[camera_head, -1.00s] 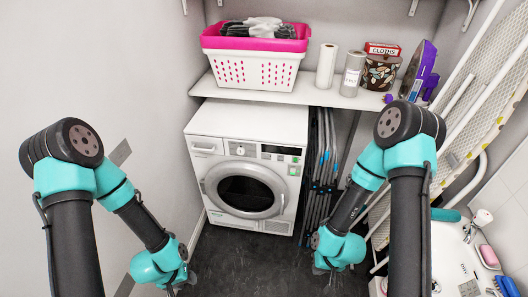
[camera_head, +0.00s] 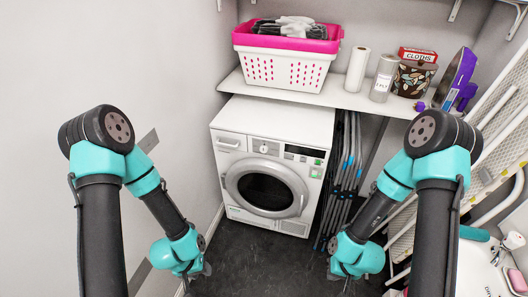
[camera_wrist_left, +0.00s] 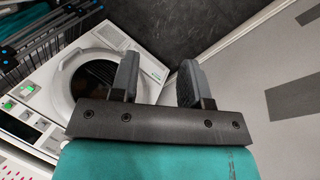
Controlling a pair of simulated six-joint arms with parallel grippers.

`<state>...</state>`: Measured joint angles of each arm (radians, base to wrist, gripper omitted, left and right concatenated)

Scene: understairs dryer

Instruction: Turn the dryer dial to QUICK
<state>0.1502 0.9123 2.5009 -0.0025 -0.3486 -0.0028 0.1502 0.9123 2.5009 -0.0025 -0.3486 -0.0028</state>
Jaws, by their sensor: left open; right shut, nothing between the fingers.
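A white dryer (camera_head: 224,190) stands under the shelf, its round door shut. Its dial (camera_head: 264,148) is a small round knob on the upper front panel, left of the dark display (camera_head: 299,150). The dial's pointer and labels are too small to read. My left gripper (camera_head: 202,272) is open and empty, low in front of the dryer and to its left. In the left wrist view its two fingers (camera_wrist_left: 157,78) are apart, with the dryer (camera_wrist_left: 135,42) behind them; I cannot make out the dial there. My right gripper (camera_head: 340,277) is shut and empty, low and right of the dryer. Neither touches it.
The shelf (camera_head: 240,88) above holds a pink-rimmed basket (camera_head: 285,67), paper roll (camera_head: 357,70), canister, pot and iron. Folded racks (camera_head: 345,165) stand right of the dryer. An ironing board leans at right above a sink. Dark floor before the dryer is clear.

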